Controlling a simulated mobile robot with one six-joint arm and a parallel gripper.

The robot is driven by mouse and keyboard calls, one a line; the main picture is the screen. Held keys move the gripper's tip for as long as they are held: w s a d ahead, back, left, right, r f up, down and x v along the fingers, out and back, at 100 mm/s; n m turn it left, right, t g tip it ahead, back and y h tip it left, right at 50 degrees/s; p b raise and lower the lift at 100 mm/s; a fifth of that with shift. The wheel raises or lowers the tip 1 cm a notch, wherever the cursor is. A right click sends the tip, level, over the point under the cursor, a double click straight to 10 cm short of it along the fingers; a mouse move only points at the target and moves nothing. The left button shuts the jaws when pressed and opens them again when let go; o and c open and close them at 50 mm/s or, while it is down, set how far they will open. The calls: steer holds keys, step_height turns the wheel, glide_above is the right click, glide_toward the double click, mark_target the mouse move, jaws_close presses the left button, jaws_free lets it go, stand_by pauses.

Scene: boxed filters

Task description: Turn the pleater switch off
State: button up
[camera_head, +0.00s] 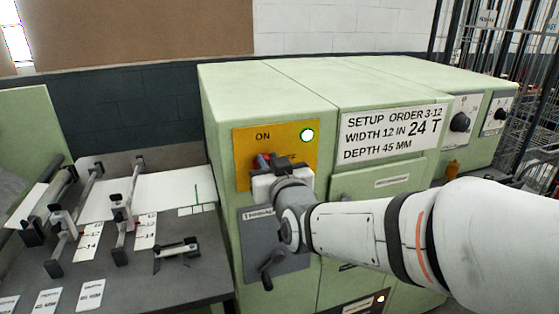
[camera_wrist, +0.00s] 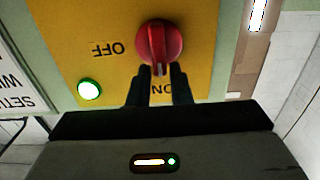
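The pleater switch is a red rotary knob (camera_wrist: 160,44) on a yellow panel (camera_wrist: 205,20), which faces me upside down in the wrist view. Its raised grip points toward the ON label; the OFF label shows to its left. A round green lamp (camera_wrist: 89,91) on the panel is lit. My gripper (camera_wrist: 160,69) is open, its two dark fingertips at the knob's ON-side end, one on each side. I cannot tell whether they touch it. In the head view my gripper (camera_head: 264,160) hides most of the knob and part of the OFF label.
The yellow panel is on a green machine cabinet (camera_head: 225,120) with a white setup sign (camera_head: 392,132). A grey plate with a black crank handle (camera_head: 270,268) is below my gripper. A bench (camera_head: 200,275) with fixtures and cards stands at left.

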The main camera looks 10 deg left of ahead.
jaws_close()
steer(key=shift+f+m+b, duration=0.2)
steer(key=shift+m+b, duration=0.1)
steer(key=shift+b, duration=0.4)
steer(key=shift+w+d+f+m+b, duration=0.2)
steer(key=shift+d+f+m+b, duration=0.15)
steer(key=shift+m+b, duration=3.05)
steer(key=shift+w+d+f+m+b, duration=0.3)
steer(key=shift+m+b, duration=2.1)
steer(key=shift+b, duration=1.95)
steer(key=shift+w+d+f+m+b, duration=0.1)
steer(key=shift+d+f+m+b, duration=0.3)
steer(key=shift+m+b, duration=3)
steer(key=shift+n+b, duration=0.4)
steer(key=shift+b, duration=0.15)
steer(key=shift+o, duration=1.9)
jaws_free()
